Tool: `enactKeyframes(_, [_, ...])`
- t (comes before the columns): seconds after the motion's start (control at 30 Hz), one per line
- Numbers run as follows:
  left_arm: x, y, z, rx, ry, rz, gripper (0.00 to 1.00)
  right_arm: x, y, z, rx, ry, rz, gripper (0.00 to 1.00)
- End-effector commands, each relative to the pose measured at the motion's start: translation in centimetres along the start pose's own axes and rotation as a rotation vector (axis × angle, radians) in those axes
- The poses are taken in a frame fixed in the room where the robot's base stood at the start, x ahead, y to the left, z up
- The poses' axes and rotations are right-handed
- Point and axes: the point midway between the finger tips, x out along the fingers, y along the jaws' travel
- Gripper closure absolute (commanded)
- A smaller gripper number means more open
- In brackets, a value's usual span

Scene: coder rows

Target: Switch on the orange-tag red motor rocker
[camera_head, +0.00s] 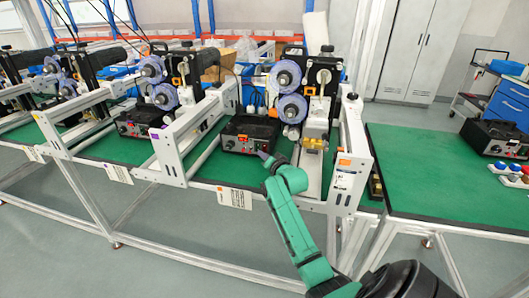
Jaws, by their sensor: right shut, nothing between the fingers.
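The orange tag (344,163) is on the white end plate of the nearest coder station, with another orange mark on the label below. A black control box (250,127) with small knobs and switches on its front panel stands on this station's green top. The red rocker is too small to make out, partly behind my gripper. My right gripper (264,155) is shut and empty, its tip at the right part of the box's front panel. Whether it touches the panel I cannot tell. My left gripper is not in view.
Two blue-rimmed reels (286,75) stand above and behind the box. A white rail frame (182,150) borders the station on the left, with a purple-tagged station beyond. A green table (430,175) at right holds another black box (495,138) and coloured buttons.

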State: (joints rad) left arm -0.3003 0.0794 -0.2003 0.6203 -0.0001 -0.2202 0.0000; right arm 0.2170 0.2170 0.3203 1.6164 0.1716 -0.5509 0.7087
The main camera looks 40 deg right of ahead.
Motion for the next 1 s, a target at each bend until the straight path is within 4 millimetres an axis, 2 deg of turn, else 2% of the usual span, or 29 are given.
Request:
enactKeyframes(0.63, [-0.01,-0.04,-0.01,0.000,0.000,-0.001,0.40,0.01,0.00,-0.01,0.000,0.000,0.000,1.00])
enactKeyframes(1.0, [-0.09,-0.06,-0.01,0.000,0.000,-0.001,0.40,0.68,0.38,-0.36,0.000,0.000,0.001,1.00])
